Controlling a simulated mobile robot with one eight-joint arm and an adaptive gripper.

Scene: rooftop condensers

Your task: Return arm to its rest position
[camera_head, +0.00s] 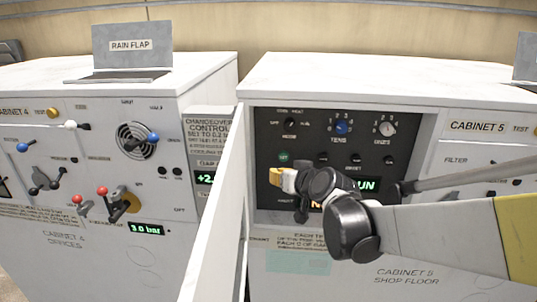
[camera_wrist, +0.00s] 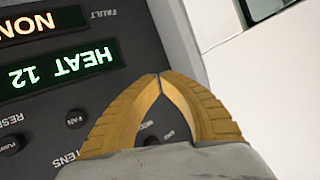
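My gripper (camera_head: 275,176) has yellow fingers and is in front of the dark control panel (camera_head: 262,130) of cabinet 5. My arm reaches in from the right. In the wrist view my gripper (camera_wrist: 160,76) is shut, its fingertips meeting with nothing visible between them. That view shows the panel upside down, with a green display (camera_wrist: 62,68) reading "HEAT 12" and an orange display (camera_wrist: 40,24) reading "NON", cut off. I cannot tell whether the fingers touch the panel. In the head view my wrist hides part of the displays.
A white door (camera_head: 215,225) stands open left of the panel, close to my gripper. A blue knob (camera_head: 342,127) and a grey knob (camera_head: 387,128) are at the panel's top. Cabinet 4 (camera_head: 100,245), with several levers, is left. A "RAIN FLAP" plate (camera_head: 131,45) stands on top.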

